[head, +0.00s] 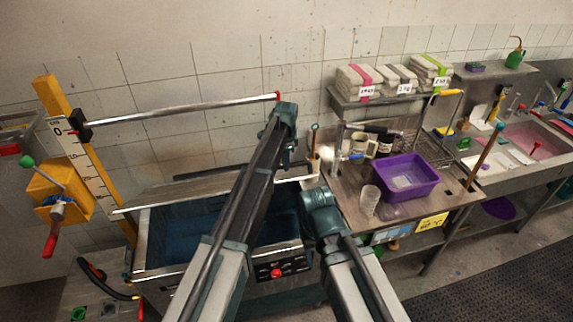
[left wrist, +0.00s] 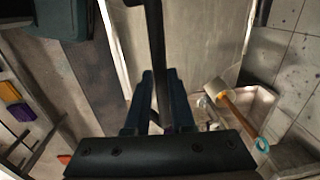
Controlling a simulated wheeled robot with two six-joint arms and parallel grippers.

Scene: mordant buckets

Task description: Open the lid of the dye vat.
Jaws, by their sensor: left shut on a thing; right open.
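The dye vat (head: 146,243) is a metal tank with dark blue inside, left of centre in the head view. Its grey lid (head: 170,195) stands raised and tilted at the back, so the inside shows beneath it. A black handle bar (head: 196,174) runs along the lid; it also shows in the left wrist view (left wrist: 157,50). My left gripper (left wrist: 160,82) is shut on this bar. In the head view my left arm hides part of the lid and vat. My right arm (head: 322,212) is bent at the vat's right side; its fingers are not visible.
A steel bench right of the vat holds a purple tub (head: 410,192) and a clear cup (head: 369,200). Folded cloth stacks (head: 358,80) sit on a shelf above. A long rail (head: 180,109) spans over the vat, and a yellow post (head: 50,95) stands at left.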

